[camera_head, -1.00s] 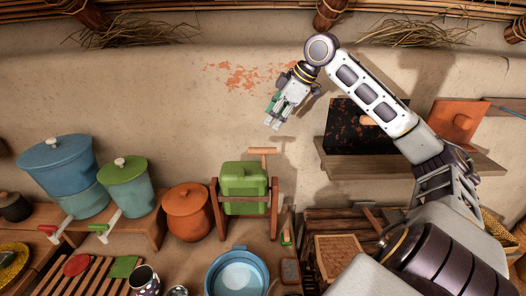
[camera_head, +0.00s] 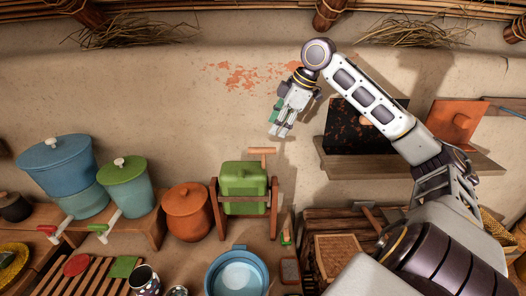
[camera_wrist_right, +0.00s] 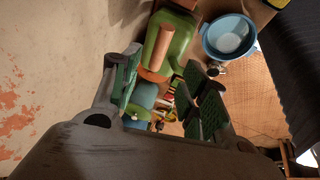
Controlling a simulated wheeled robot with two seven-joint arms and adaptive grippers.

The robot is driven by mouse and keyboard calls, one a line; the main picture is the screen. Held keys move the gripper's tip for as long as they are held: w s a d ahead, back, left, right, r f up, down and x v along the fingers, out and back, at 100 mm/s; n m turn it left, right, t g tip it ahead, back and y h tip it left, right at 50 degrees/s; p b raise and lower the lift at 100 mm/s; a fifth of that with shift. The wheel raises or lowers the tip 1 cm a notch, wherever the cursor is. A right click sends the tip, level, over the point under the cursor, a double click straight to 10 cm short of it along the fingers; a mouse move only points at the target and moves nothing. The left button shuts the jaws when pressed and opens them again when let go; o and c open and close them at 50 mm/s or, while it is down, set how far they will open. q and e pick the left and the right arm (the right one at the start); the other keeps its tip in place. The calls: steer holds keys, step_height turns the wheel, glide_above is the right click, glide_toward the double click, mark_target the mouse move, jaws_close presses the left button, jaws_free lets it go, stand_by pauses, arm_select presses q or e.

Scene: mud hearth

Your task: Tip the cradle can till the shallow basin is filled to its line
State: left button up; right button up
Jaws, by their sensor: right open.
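The cradle can is a green can (camera_head: 244,180) hung in a brown wooden frame, with a wooden handle (camera_head: 262,151) on top; it looks upright. It also shows in the right wrist view (camera_wrist_right: 178,42), with its handle (camera_wrist_right: 158,46) between my fingers' directions. The shallow basin (camera_head: 237,274) is light blue, in front of the can, cut by the lower edge of the head view. It shows whole in the right wrist view (camera_wrist_right: 229,36); I cannot make out its line. My right gripper (camera_head: 278,132) is open and empty, above and right of the handle, apart from it. My left gripper is not in view.
An orange lidded pot (camera_head: 187,212) stands left of the can. Blue (camera_head: 57,170) and green (camera_head: 126,186) dispensers with taps stand farther left. A wall shelf (camera_head: 410,165) with a dark speckled board is at right. A woven box (camera_head: 338,257) stands right of the basin.

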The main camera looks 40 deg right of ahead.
mark_target(264, 148)
steer(key=shift+p+x, duration=1.05)
steer(key=shift+x, duration=5.3)
steer(key=shift+c, duration=0.4)
jaws_close()
